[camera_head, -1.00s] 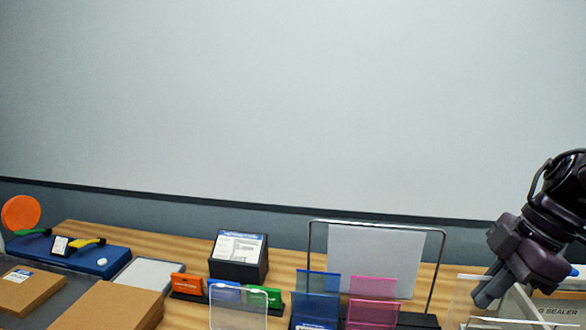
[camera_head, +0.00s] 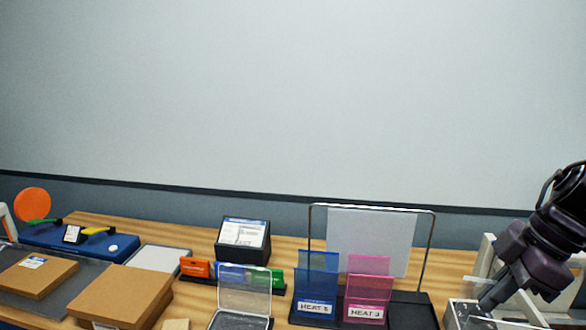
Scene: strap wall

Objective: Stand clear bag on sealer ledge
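My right gripper (camera_head: 490,303) reaches in from the right edge, pointing down and left, over the pale sealer (camera_head: 486,262) at the bottom right. A clear thing with pale edges, perhaps the clear bag (camera_head: 459,316), shows below and left of its fingertips, cut by the frame bottom. I cannot tell whether the fingers touch or hold it. The fingers look close together, but their gap is hidden. The ledge is not clearly visible. My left gripper is not in view.
A rack holds a blue bag (camera_head: 316,285) and a pink bag (camera_head: 367,290); its right bay (camera_head: 411,311) looks empty. A clear case (camera_head: 245,291), black sign stand (camera_head: 243,240), wire frame with grey sheet (camera_head: 371,240), cardboard boxes (camera_head: 120,293) and blue device (camera_head: 80,243) stand leftward.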

